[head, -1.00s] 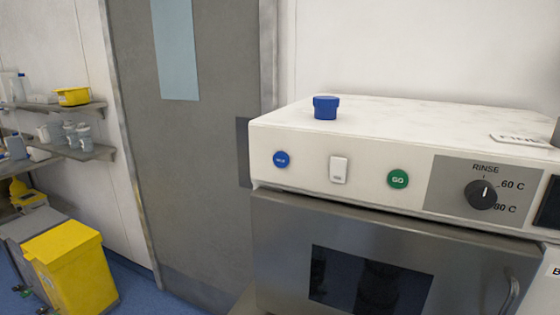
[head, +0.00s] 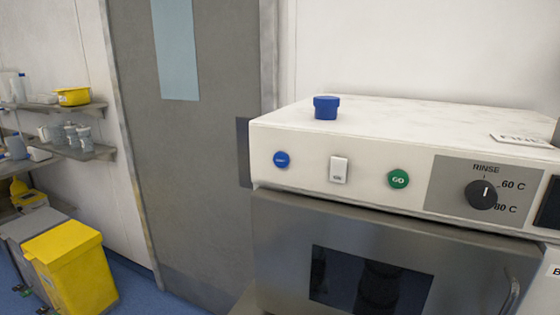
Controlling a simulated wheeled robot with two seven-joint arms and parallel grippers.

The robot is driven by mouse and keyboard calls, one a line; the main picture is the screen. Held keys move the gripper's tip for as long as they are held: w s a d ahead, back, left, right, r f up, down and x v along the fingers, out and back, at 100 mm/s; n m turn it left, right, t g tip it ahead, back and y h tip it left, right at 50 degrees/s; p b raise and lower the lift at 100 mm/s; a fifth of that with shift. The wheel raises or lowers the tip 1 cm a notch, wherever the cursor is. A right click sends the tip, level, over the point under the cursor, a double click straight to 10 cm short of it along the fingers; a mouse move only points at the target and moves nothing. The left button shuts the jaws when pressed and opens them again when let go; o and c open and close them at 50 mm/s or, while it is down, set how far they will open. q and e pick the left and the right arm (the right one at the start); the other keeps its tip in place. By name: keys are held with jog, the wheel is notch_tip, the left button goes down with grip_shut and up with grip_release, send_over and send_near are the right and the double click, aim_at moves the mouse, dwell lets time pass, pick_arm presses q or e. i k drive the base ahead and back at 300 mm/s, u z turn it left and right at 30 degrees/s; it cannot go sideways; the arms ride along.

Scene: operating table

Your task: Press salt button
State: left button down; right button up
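A white washer-like machine (head: 306,181) with a steel door fills the right half of the head view. Its front panel has a round blue button (head: 282,160) at the left with a label too small to read. Right of it are a white rocker switch (head: 339,169) and a green GO button (head: 398,179). A RINSE dial (head: 481,194) with 60 C and 80 C marks sits further right. A blue cap (head: 326,107) stands on the machine's top. I cannot read which button is the salt one. Neither of my grippers is in view.
A grey door (head: 195,180) stands left of the machine. A yellow bin (head: 70,265) is on the blue floor at lower left. Wall shelves (head: 80,151) hold jugs and a yellow tub (head: 73,97). The space before the panel is clear.

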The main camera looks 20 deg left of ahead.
aim_at(281, 159)
jog(key=z, duration=0.7)
jog(key=k, duration=0.4)
jog(key=u, duration=0.25)
